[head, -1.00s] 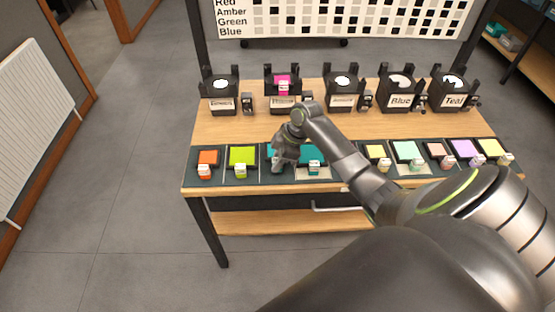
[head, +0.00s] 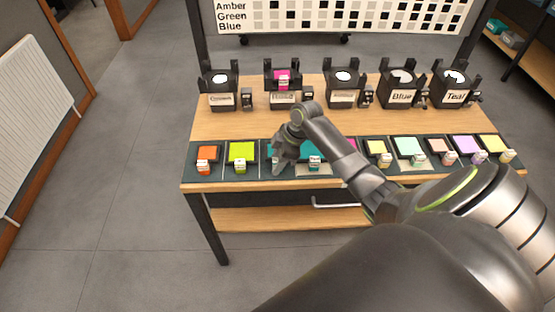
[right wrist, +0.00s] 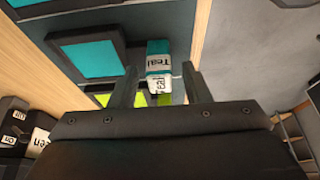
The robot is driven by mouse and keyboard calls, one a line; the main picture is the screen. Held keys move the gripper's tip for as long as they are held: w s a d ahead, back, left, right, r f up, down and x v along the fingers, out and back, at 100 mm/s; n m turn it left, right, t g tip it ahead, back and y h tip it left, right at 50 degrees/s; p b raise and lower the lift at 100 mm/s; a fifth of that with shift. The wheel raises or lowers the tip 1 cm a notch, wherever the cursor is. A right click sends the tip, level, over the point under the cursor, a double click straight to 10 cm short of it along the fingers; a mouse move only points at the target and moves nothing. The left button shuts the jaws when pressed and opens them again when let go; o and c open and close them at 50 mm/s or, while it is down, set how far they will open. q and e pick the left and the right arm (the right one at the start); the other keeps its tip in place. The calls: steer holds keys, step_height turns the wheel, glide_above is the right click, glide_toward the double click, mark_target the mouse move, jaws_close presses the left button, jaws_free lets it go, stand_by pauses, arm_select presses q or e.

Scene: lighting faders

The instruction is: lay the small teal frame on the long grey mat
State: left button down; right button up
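Two teal frames lie in the row near the table's front, on a long dark grey mat (head: 222,171). One teal frame (head: 270,150) is partly hidden by my right gripper (head: 280,170); the other teal frame (head: 314,161) is just right of it. In the right wrist view, a teal frame (right wrist: 90,55) with a dark border lies left of my right gripper (right wrist: 160,80). A white and teal tag (right wrist: 158,60) lettered Teal stands between the open fingers, with gaps on both sides. Which teal frame is the small one, I cannot tell. My left gripper is out of view.
Orange (head: 207,154) and lime (head: 242,151) frames lie left of the gripper. Several pale frames lie to the right. Black lamp holders stand along the back, among them Blue (head: 401,90) and Teal (head: 453,90). Bare wood (head: 240,122) lies between the rows.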

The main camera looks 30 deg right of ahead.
steer(key=shift+d+r, duration=0.1)
steer(key=shift+r, duration=0.05)
steer(key=p+v, duration=0.2)
steer(key=v, duration=0.6)
steer(key=w+a+p+v, duration=0.1)
steer(key=p+v, duration=0.2)
steer(key=v, duration=0.4)
steer(key=a+r+p+v, duration=0.1)
steer(key=p+v, duration=0.1)
steer(key=v, duration=0.6)
steer(key=shift+w+r, duration=0.1)
steer(key=shift+r, duration=0.15)
steer(key=shift+f, duration=0.1)
